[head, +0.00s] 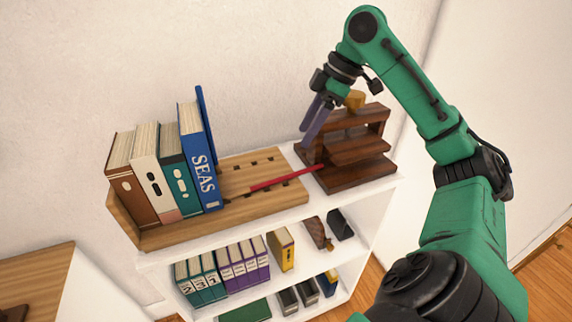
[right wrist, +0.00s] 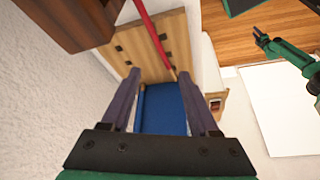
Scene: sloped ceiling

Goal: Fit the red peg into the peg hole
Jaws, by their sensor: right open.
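The red peg (head: 282,180) is a thin rod lying slantwise over the right part of a light wooden book rack (head: 165,236). Its right end reaches the dark wooden stand. It also shows in the right wrist view (right wrist: 151,33), at the top. Several small dark holes (head: 239,166) show in the rack's board; which one is the peg hole I cannot tell. My right gripper (head: 312,128) is open and empty, above the dark stand's left side, apart from the peg; its fingers (right wrist: 158,90) frame the blue book beyond. My left gripper (right wrist: 262,36) shows small in the right wrist view.
The dark wooden stand (head: 358,178) is by the right gripper. Several upright books, with a blue one (head: 197,158) nearest the peg, fill the rack's left end. The white shelf (head: 300,227) holds more books below. A wall (head: 240,60) stands close behind.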

